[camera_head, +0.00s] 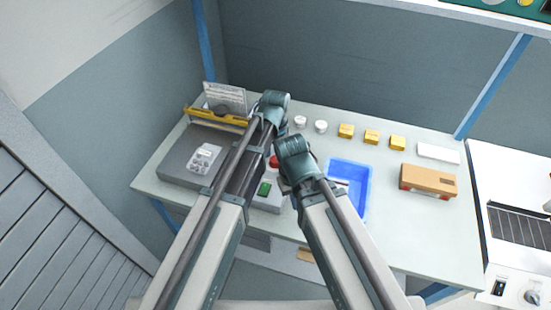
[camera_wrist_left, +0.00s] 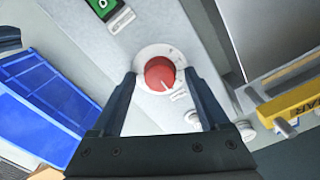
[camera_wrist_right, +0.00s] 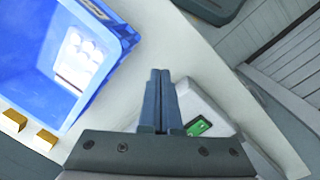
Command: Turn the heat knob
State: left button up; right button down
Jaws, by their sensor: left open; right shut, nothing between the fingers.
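The red heat knob (camera_wrist_left: 160,73) sits on a white dial with a pale pointer line, on a light grey control box (camera_wrist_left: 90,45). In the head view the red knob (camera_head: 273,161) shows partly between my two arms. My left gripper (camera_wrist_left: 160,76) is open. Its fingertips appear on either side of the knob in the left wrist view; whether they touch it or reach its depth I cannot tell. My right gripper (camera_wrist_right: 160,72) is shut and empty, over the bench between the blue bin and the box. A green switch (camera_wrist_right: 198,127) is on the box.
A blue bin (camera_head: 362,202) stands right of the box. A yellow bar (camera_head: 220,118) and a grey unit (camera_head: 175,165) are to the left. Yellow boxes (camera_head: 371,136), white cups and a brown carton (camera_head: 428,180) lie farther right. The bench's front right is clear.

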pick_arm(q)
grip_shut()
jog(key=shift+n, duration=0.3)
jog(key=n, duration=0.5)
jog(key=shift+n, duration=0.3)
jog(key=n, duration=0.5)
jog(key=shift+n, duration=0.4)
dwell(0.4)
grip_release()
